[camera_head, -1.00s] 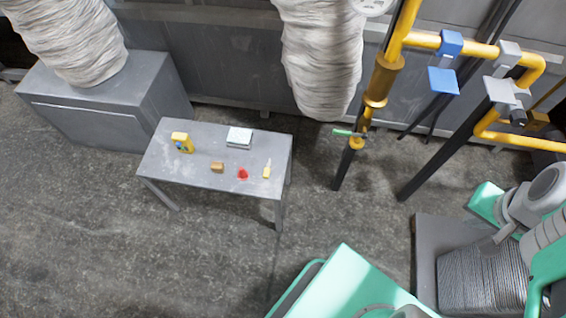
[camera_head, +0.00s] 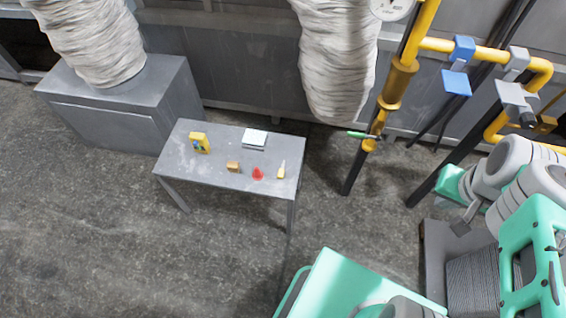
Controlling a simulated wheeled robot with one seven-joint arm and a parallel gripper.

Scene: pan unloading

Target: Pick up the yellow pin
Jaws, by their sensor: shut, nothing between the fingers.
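The yellow pin (camera_head: 281,171) is small and narrow, with a pale upper end. It is near the right end of the grey table (camera_head: 215,175) and seems to stand upright.
A red object (camera_head: 258,173), a brown block (camera_head: 233,167), a yellow box (camera_head: 199,142) and a white-topped box (camera_head: 255,137) share the table. A yellow pipe (camera_head: 398,85) with valves stands to its right, and a grey cabinet (camera_head: 125,105) behind left. The floor in front is clear.

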